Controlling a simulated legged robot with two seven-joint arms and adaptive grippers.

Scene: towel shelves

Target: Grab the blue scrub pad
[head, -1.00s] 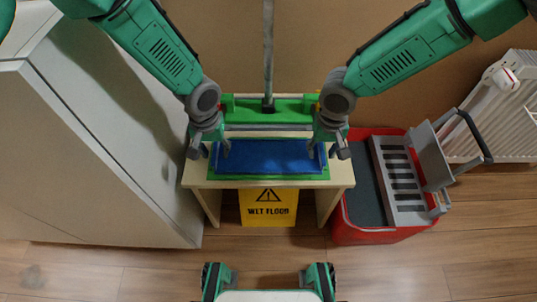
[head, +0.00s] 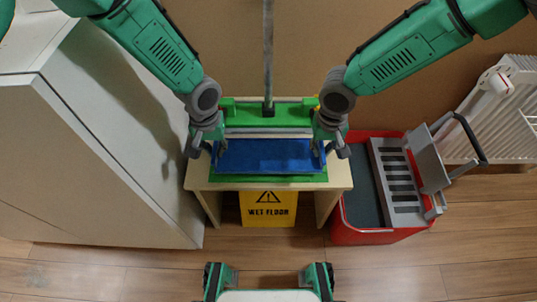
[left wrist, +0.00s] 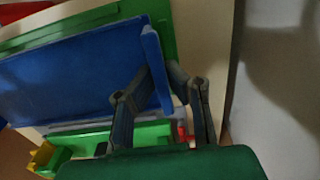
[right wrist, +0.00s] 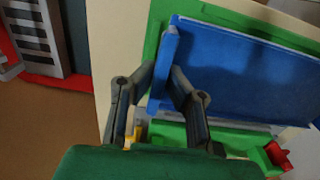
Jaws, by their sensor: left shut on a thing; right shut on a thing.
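The blue scrub pad (head: 268,156) is a flat rectangle with raised short ends, above a green base on the small wooden table. My left gripper (head: 213,146) is shut on its left end. The left wrist view shows the fingers (left wrist: 155,92) on either side of the raised blue edge (left wrist: 155,60). My right gripper (head: 324,146) is shut on the right end. The right wrist view shows the fingers (right wrist: 162,90) on either side of the other raised edge (right wrist: 164,68).
A green mop head with a grey pole (head: 268,60) stands behind the pad. A yellow wet-floor sign (head: 268,212) is under the table (head: 338,178). A red mop bucket (head: 365,234) stands right, a white cabinet (head: 100,170) left, and a radiator (head: 508,110) far right.

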